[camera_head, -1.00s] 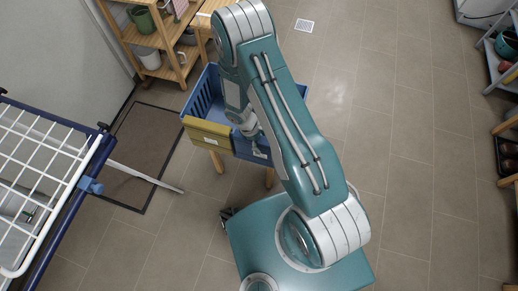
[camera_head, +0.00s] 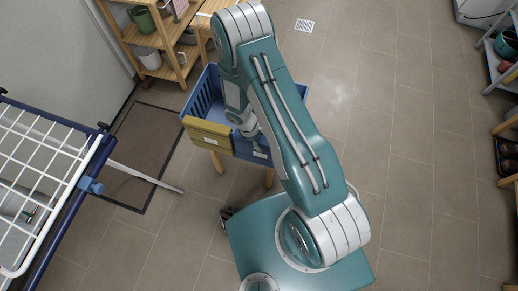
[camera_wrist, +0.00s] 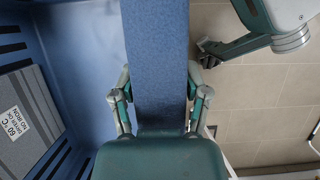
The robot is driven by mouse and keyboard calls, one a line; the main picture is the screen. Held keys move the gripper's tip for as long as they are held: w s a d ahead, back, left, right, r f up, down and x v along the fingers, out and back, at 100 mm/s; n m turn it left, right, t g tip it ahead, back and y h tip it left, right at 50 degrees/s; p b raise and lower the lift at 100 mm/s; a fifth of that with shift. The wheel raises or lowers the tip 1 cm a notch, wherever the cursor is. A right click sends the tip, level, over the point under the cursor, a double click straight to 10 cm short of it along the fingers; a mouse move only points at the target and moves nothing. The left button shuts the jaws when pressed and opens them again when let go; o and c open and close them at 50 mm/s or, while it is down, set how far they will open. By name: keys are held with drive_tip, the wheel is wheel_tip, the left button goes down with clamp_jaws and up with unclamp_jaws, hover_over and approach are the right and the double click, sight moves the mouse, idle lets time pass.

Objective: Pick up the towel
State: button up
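My gripper (camera_wrist: 158,88) points down in the wrist view. One finger is on each side of a textured dark blue band (camera_wrist: 155,40), which looks like cloth over the basket's edge. The fingers are spread; I cannot tell whether they touch it. A blue slatted basket (camera_head: 204,97) stands behind my arm in the head view, and its inside (camera_wrist: 88,50) shows in the wrist view. A yellow piece (camera_head: 207,132) with a white label hangs over its front left side. In the wrist view, a grey labelled piece (camera_wrist: 22,120) is at the basket's left. My arm hides much of the basket.
The basket stands on wooden legs. A white drying rack with a blue frame (camera_head: 75,180) is at the left. A wooden shelf (camera_head: 150,40) is behind the basket. A dark mat (camera_head: 145,150) lies on the floor. The tiled floor (camera_head: 410,150) at the right is open.

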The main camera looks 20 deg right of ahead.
clamp_jaws()
wheel_tip(320, 180, up, 28)
drive_tip(key=shift+r, duration=0.25)
idle(0.8)
